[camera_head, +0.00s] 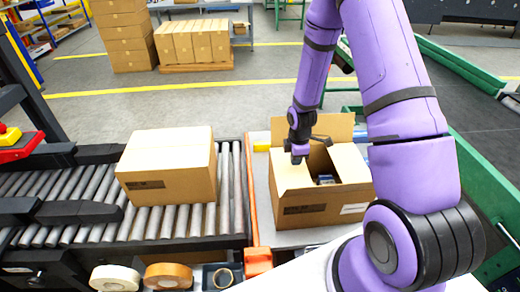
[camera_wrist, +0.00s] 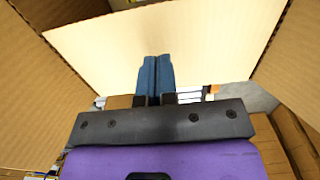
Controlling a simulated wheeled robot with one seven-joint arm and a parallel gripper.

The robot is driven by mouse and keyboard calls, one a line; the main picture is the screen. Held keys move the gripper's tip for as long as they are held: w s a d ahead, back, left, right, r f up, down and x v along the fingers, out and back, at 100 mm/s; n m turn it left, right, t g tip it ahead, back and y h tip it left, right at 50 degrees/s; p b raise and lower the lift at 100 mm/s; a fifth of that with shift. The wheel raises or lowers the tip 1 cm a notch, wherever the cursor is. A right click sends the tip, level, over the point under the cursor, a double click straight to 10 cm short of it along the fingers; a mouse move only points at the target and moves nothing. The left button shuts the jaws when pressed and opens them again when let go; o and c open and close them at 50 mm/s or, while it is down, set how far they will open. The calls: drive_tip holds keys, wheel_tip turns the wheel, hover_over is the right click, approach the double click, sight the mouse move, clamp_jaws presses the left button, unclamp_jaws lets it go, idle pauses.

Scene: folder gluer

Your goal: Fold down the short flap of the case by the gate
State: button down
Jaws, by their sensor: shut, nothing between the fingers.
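The open case (camera_head: 305,213) stands on the pale table right of the roller conveyor, with dark items (camera_head: 325,180) inside. Its left short flap (camera_head: 289,175), on the side by the orange gate strip (camera_head: 250,190), shows its pale inner face and slants at the opening. The right flap (camera_head: 350,163) also shows pale, and the far flap (camera_head: 335,126) stands up. My gripper (camera_head: 299,158) is shut and empty, at the left flap's upper edge. In the wrist view its blue fingertips (camera_wrist: 157,60) overlap a broad pale flap panel (camera_wrist: 215,35); I cannot tell whether they touch it.
A closed carton (camera_head: 168,170) sits on the rollers (camera_head: 228,200) to the left. Tape rolls (camera_head: 167,276) lie at the front edge. A green rail (camera_head: 480,190) runs along the right.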

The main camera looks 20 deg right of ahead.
drive_tip(key=shift+d+f, duration=0.2)
drive_tip(key=shift+f, duration=0.1)
drive_tip(key=shift+r, duration=0.15)
wheel_tip(320, 180, up, 9)
idle(0.6)
drive_tip(key=shift+s, duration=0.1)
idle(1.6)
